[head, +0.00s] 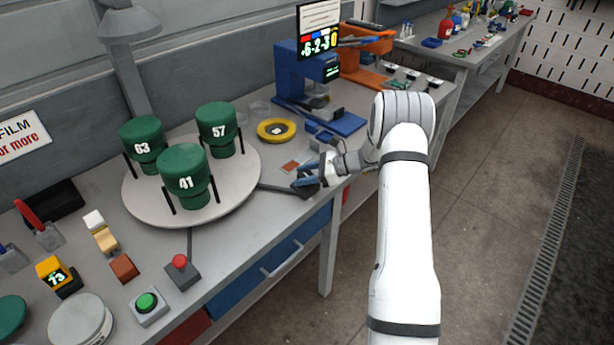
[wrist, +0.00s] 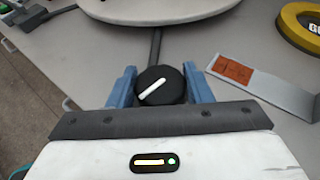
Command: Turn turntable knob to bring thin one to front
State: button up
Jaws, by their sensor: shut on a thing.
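A round light-grey turntable (head: 240,188) on the bench carries three dark green cylinders marked 63 (head: 142,145), 57 (head: 217,130) and 41 (head: 186,178). The cylinder marked 41 is at the front, 63 at the back left and 57 at the back right. My gripper (head: 308,178) is at the bench edge right of the turntable. In the wrist view the black knob (wrist: 158,87) with a white pointer line sits between my blue fingers, which are shut on it. The pointer slants from lower left to upper right. In the head view my gripper mostly hides the knob.
A yellow ring (head: 277,131) and a blue machine (head: 315,95) stand behind my gripper. A plate with an orange-red patch (wrist: 240,72) lies close right of the knob. Red (head: 181,264) and green (head: 147,303) buttons are at the front left. The floor at right is clear.

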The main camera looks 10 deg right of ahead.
jog(key=shift+w+d+n+g+b, duration=0.1)
jog(key=shift+n+g+b, duration=0.2)
jog(key=shift+n+g, duration=0.15)
dwell(1.4)
jog(key=o, duration=1)
jog(key=shift+d, duration=0.2)
jog(key=b+v, duration=0.1)
jog(key=v, duration=0.6)
jog(key=shift+d+r+b, duration=0.1)
jog(key=shift+d+b, duration=0.05)
jog(key=shift+b, duration=0.2)
